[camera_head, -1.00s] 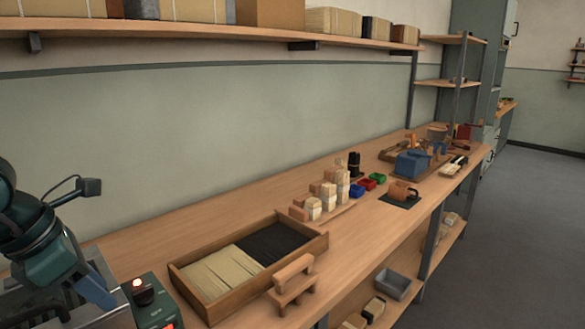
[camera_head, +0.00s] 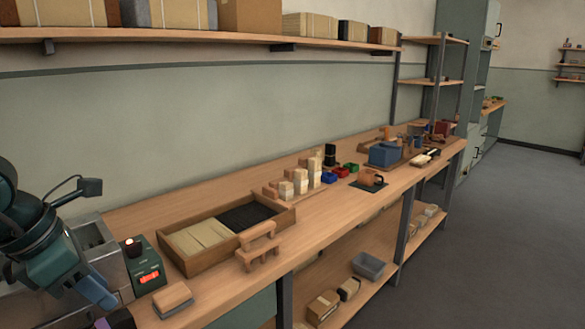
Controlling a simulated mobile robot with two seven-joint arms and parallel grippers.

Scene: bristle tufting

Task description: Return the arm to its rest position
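My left arm, teal and dark, is folded at the left edge in the head view. My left gripper (camera_head: 97,291) points down and right with blue fingers, in front of the grey machine (camera_head: 96,243). The fingers overlap, so I cannot tell whether they are open or shut, and I see nothing held in them.
A green control box (camera_head: 143,268) with red lights stands beside the machine. A wooden block (camera_head: 173,297) lies before it. A wooden tray (camera_head: 191,268) holds pale and black bristles, beside a wooden stand (camera_head: 258,250). Floor (camera_head: 480,250) on the right is clear.

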